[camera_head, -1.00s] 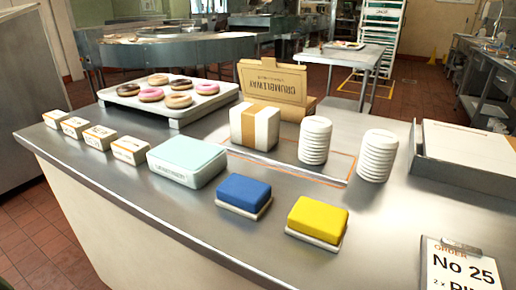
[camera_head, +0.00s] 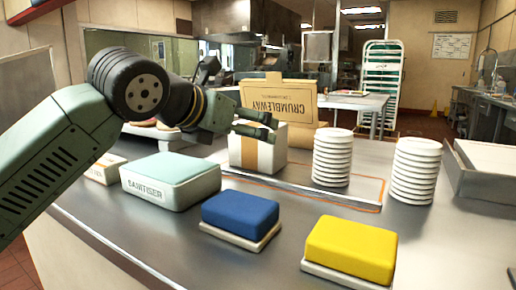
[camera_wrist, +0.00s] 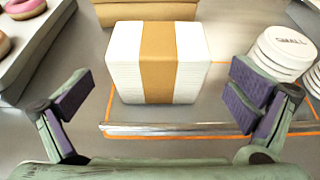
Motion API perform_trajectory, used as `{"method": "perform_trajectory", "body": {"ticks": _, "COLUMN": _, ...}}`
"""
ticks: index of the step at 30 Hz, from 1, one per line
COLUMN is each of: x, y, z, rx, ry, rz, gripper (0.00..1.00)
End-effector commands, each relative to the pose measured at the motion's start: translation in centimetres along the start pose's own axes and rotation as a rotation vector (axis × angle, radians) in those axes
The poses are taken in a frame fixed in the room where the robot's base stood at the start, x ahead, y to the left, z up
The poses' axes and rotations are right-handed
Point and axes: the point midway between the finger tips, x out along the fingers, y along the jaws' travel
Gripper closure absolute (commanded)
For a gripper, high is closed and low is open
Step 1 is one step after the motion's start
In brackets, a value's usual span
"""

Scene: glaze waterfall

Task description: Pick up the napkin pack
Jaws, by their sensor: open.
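The napkin pack (camera_head: 258,149) is a white block with a tan band around its middle. It stands upright on the steel counter, and in the wrist view (camera_wrist: 158,62) it is ahead of and between my fingers. My gripper (camera_wrist: 160,105) is open and empty, one finger toward each side of the pack, apart from it. In the head view my gripper (camera_head: 258,125) reaches in from the left, and its fingers overlap the top of the pack, hiding part of it.
Stacked white lids (camera_head: 332,158) stand close right of the pack, with another stack (camera_head: 414,170) beyond. A Crumbleway box (camera_head: 282,97) is behind. A donut tray (camera_wrist: 40,45) is at left. The sanitiser box (camera_head: 171,180), blue sponge (camera_head: 240,214) and yellow sponge (camera_head: 350,248) lie in front.

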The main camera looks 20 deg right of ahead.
Motion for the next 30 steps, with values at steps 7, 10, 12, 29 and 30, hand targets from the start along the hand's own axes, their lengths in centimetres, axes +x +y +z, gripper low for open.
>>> {"method": "perform_trajectory", "body": {"ticks": 7, "x": 2.2, "y": -0.1, "z": 0.1, "rx": 0.000, "ry": -0.002, "rz": -0.004, "gripper": 0.00}}
{"method": "perform_trajectory", "body": {"ticks": 10, "x": 3.5, "y": -0.1, "z": 0.3, "rx": 0.001, "ry": -0.001, "rz": -0.005, "gripper": 0.00}}
{"method": "perform_trajectory", "body": {"ticks": 12, "x": 4.7, "y": 0.1, "z": 0.5, "rx": 0.000, "ry": -0.001, "rz": -0.005, "gripper": 0.00}}
{"method": "perform_trajectory", "body": {"ticks": 29, "x": 6.9, "y": 0.1, "z": 0.4, "rx": 0.000, "ry": -0.003, "rz": -0.004, "gripper": 0.07}}
{"method": "perform_trajectory", "body": {"ticks": 30, "x": 6.9, "y": 0.1, "z": 0.4, "rx": 0.000, "ry": -0.003, "rz": -0.004, "gripper": 0.10}}
